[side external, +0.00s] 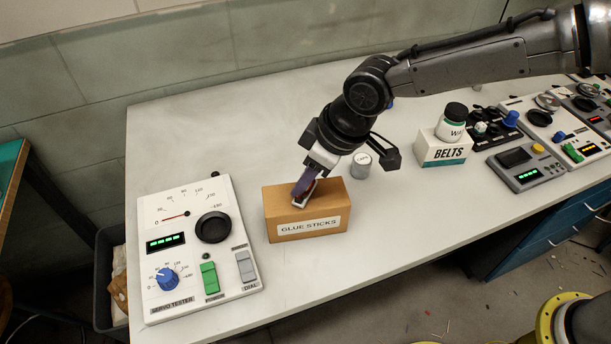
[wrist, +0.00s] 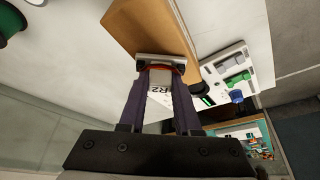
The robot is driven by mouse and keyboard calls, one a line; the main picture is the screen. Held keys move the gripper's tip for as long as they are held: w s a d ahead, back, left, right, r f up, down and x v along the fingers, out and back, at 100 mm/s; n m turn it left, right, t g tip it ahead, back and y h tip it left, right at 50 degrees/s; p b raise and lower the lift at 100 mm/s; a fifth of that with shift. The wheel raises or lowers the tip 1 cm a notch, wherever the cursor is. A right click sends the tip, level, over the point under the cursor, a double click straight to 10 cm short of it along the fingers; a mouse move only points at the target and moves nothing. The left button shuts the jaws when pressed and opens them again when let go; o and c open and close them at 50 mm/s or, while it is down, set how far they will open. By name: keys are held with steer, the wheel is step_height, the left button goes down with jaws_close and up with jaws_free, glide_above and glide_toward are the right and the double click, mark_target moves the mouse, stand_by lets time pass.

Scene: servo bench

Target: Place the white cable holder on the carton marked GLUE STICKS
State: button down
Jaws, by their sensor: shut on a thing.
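The brown carton marked GLUE STICKS (side external: 335,210) stands upright on the bench; the wrist view shows it at the top (wrist: 150,25). My gripper (side external: 304,188) is low over the carton's top, pointing down. Its purple-grey fingers, also seen in the wrist view (wrist: 163,85), are shut on the white cable holder (side external: 299,204). In the wrist view the holder (wrist: 160,59) is a pale bar with a reddish part at the fingertips, and a pale piece marked "R2" shows between the fingers. The holder is at the carton's top; I cannot tell whether it touches. The fingers partly hide it.
A servo tester (side external: 195,265) with dial and switches lies left of the carton. A small grey-white can (side external: 361,165) stands to the right, behind the carton. Further right are a BELTS carton (side external: 435,155) with a black-lidded jar (side external: 452,124) and several meters. Bench in front is clear.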

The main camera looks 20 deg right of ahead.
steer(key=shift+f, duration=0.15)
steer(key=c, duration=0.6)
jaws_free()
steer(key=v, duration=1.2)
steer(key=shift+d, duration=0.1)
